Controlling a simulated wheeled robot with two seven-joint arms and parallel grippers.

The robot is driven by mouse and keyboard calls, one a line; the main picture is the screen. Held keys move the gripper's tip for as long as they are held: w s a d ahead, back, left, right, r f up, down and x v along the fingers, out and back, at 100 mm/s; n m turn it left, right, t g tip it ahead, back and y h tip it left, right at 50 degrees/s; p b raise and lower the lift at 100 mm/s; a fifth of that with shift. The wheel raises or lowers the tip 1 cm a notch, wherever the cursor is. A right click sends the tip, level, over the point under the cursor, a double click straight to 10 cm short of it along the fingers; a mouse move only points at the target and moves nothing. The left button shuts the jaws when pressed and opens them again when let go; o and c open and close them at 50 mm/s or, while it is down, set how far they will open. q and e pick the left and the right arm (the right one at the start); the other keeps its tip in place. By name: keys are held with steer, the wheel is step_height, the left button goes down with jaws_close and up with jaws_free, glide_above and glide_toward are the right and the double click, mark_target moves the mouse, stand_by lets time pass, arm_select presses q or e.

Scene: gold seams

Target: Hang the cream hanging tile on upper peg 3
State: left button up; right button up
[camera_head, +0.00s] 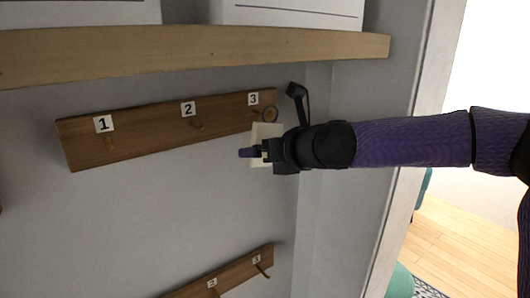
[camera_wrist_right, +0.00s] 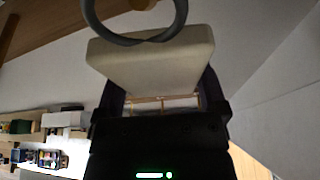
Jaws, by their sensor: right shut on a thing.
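The cream hanging tile (camera_head: 265,131) is upright in my right gripper (camera_head: 257,153), which is shut on it. In the right wrist view the tile (camera_wrist_right: 150,62) fills the space above the jaws, with a dark grey ring (camera_wrist_right: 178,25) at its top. In the head view the ring (camera_head: 270,114) is just beside upper peg 3 (camera_head: 257,112), under the label 3 (camera_head: 253,98). In the wrist view a brown peg end (camera_wrist_right: 142,4) shows within the ring's outline. I cannot tell whether the ring is around the peg or only in front of it. My left gripper is out of view.
The upper wooden rail (camera_head: 150,130) also carries pegs 1 and 2, both bare. A pale wooden shelf (camera_head: 200,52) with white boxes runs above it. A lower peg rail (camera_head: 235,274) is below. A wall corner and door frame stand right of the rail.

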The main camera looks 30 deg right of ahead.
steer(key=shift+w, duration=0.15)
steer(key=shift+w, duration=0.4)
stand_by(0.4)
steer(key=shift+w+a+f, duration=0.1)
steer(key=shift+w, duration=0.35)
stand_by(0.9)
steer(key=shift+f+b, duration=0.1)
steer(key=shift+b, duration=0.2)
steer(key=shift+w+f+b, duration=0.35)
steer(key=shift+w+b, duration=0.1)
steer(key=shift+w, duration=0.05)
stand_by(0.7)
steer(key=o, duration=1)
steer(key=shift+o, duration=0.2)
